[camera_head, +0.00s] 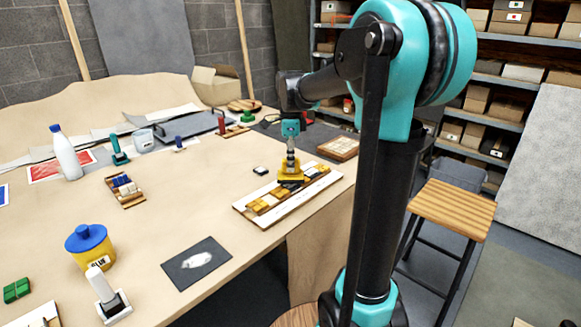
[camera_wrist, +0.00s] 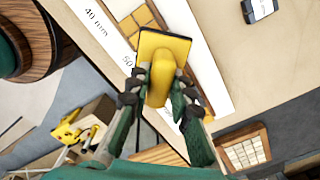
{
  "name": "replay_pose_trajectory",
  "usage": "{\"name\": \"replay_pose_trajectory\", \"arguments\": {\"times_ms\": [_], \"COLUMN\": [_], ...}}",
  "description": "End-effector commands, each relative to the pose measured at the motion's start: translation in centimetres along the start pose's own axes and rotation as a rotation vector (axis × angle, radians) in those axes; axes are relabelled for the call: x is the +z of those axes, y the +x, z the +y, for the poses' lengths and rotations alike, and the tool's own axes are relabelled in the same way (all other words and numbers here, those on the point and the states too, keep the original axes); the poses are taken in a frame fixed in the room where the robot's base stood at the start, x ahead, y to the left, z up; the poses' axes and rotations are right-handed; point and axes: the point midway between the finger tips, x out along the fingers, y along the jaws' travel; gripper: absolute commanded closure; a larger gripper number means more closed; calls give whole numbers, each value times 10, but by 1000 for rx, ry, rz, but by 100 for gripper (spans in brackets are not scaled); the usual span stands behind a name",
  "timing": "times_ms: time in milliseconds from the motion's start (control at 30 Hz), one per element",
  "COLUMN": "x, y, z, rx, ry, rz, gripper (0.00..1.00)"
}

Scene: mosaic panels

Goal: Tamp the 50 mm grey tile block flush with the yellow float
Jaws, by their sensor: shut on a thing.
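My gripper (camera_head: 290,150) is shut on the handle of the yellow float (camera_head: 290,174), over the white mosaic panel (camera_head: 247,217). In the wrist view, the gripper's fingers (camera_wrist: 157,84) close on both sides of the handle, and the float's flat plate (camera_wrist: 165,46) covers part of the panel (camera_wrist: 92,38). A "40 mm" label and a partly hidden "50" label show beside the plate. Yellow tiles (camera_wrist: 142,17) show beyond it. I cannot make out the 50 mm grey tile block; the float may hide it. I cannot tell whether the plate touches the tiles.
A small dark device (camera_head: 260,171) lies behind the panel. A wooden tile tray (camera_head: 338,148) stands to its right, and a dark mat (camera_head: 197,262) lies to its front left. A blue-lidded yellow tub (camera_head: 90,248) stands at the left. The table's edge runs close along the panel's front.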

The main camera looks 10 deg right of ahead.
Motion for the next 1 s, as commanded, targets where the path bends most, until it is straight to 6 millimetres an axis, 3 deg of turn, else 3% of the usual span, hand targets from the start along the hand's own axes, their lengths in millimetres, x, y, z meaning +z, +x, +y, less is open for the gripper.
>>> {"name": "replay_pose_trajectory", "arguments": {"times_ms": [600, 1000], "x": [0, 0], "y": [-42, -44], "z": [0, 0], "rx": [0, 0], "ry": [0, 0], "rz": [0, 0], "gripper": [100, 100]}}
